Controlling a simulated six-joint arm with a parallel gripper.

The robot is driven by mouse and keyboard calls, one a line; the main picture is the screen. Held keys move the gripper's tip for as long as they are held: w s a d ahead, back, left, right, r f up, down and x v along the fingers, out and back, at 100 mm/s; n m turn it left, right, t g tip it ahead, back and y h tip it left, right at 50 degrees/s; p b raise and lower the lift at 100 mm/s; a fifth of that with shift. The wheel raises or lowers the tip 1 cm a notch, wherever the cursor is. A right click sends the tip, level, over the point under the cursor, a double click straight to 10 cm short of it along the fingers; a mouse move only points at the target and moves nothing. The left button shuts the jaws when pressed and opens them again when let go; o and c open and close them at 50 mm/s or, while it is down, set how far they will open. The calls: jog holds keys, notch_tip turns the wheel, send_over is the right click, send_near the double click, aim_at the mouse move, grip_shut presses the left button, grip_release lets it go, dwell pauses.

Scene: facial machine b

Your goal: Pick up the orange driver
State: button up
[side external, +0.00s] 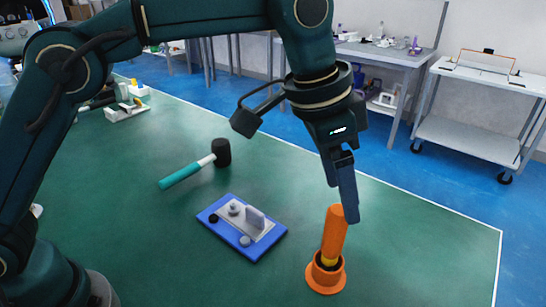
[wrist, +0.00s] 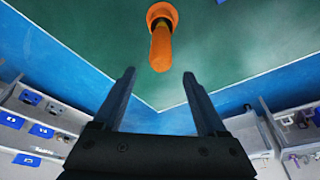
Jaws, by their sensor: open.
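The orange driver (side external: 334,231) stands nearly upright, slightly tilted, in an orange round holder (side external: 326,278) on the green table. In the wrist view the driver (wrist: 161,50) points toward my gripper, with the holder (wrist: 161,13) behind it at the top edge. My gripper (side external: 350,215) is just above and beside the driver's top end in the side view. In the wrist view my gripper (wrist: 157,75) has its two fingers apart with nothing between them, and the driver's end lies just beyond the fingertips. Whether a finger touches the driver cannot be told.
A blue plate with a grey fixture (side external: 243,226) lies left of the holder. A mallet with a teal handle (side external: 187,172) lies behind it. The green table (side external: 420,260) is clear to the right, up to its edge. Side benches (side external: 490,80) stand beyond the blue floor.

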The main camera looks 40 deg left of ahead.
aim_at(339, 240)
notch_tip(339, 240, down, 6)
jog(key=shift+r, duration=0.1)
jog(key=shift+x, duration=2.65)
grip_shut()
